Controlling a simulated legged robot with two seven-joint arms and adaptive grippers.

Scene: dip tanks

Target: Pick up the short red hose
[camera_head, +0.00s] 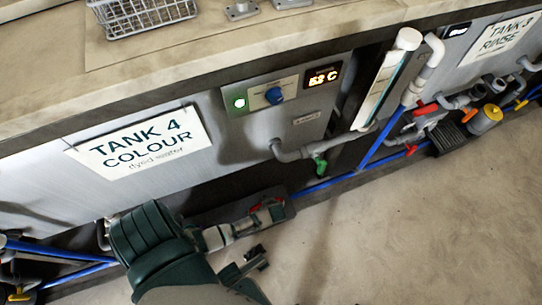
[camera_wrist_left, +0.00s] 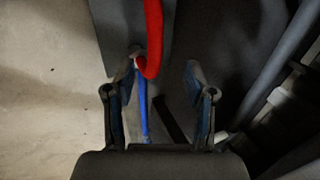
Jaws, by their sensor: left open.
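The short red hose (camera_wrist_left: 153,35) hangs into the left wrist view from the top, and its curved lower end lies between my fingertips, nearer the left finger. My left gripper (camera_wrist_left: 157,78) is open, with both fingers apart; I cannot tell whether the left finger touches the hose. In the head view a small red piece (camera_head: 268,204), probably the hose, shows low in front of the tanks, just beyond my left gripper (camera_head: 250,222). The hose's upper part is outside the wrist view. My right gripper is not clearly seen.
A grey plate (camera_head: 287,212) lies beside the red piece. Blue pipes (camera_head: 330,182) run low along the tank fronts. A green valve (camera_head: 320,167) hangs above. The tank 4 panel (camera_head: 65,190) stands behind my arm. Pale floor (camera_head: 400,235) at the right is clear.

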